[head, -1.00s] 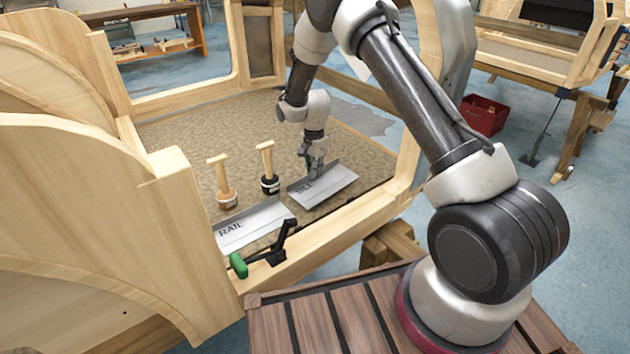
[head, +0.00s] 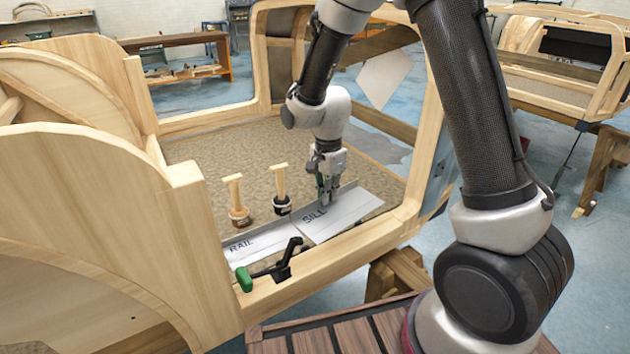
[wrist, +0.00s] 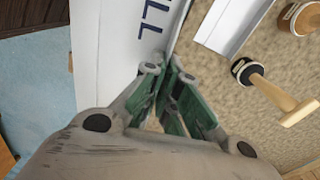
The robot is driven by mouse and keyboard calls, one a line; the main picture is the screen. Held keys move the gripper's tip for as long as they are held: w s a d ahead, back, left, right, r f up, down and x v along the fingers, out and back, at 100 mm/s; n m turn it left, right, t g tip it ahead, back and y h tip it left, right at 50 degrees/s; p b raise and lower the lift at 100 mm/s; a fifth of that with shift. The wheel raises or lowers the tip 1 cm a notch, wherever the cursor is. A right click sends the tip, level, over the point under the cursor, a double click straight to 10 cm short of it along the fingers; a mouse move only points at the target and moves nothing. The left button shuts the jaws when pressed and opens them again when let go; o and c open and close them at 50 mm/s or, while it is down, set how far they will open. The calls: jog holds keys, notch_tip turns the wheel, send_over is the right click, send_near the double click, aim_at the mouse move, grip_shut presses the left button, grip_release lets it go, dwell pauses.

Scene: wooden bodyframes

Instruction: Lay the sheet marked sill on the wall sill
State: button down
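The grey sheet marked SILL (head: 345,213) has an upturned back flange. My gripper (head: 328,200) points down at this flange, with its fingers pinched on it. In the wrist view the green-padded fingers (wrist: 165,70) close around the flange of the SILL sheet (wrist: 105,45). The sheet's near side reaches to the front wooden beam (head: 350,251), which seems to be the wall sill. I cannot tell whether the sheet touches it. The sheet's left end overlaps or adjoins the sheet marked RAIL (head: 262,246).
A wooden post (head: 430,140) rises at the right.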

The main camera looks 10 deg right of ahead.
aim_at(336, 213)
jog(key=shift+m, duration=0.5)
jog(key=s, duration=0.1)
jog(key=s+f, duration=0.1)
jog(key=s, duration=0.1)
jog(key=s+d, duration=0.1)
jog(key=s, duration=0.1)
jog(key=shift+f, duration=0.25)
jog(key=shift+w+f, duration=0.15)
jog(key=shift+f, duration=3.05)
jog(key=shift+f, duration=0.25)
jog(key=c, duration=1.6)
grip_release()
jog(key=shift+o, duration=0.6)
jog(key=o, duration=0.5)
jog(key=shift+r, duration=0.15)
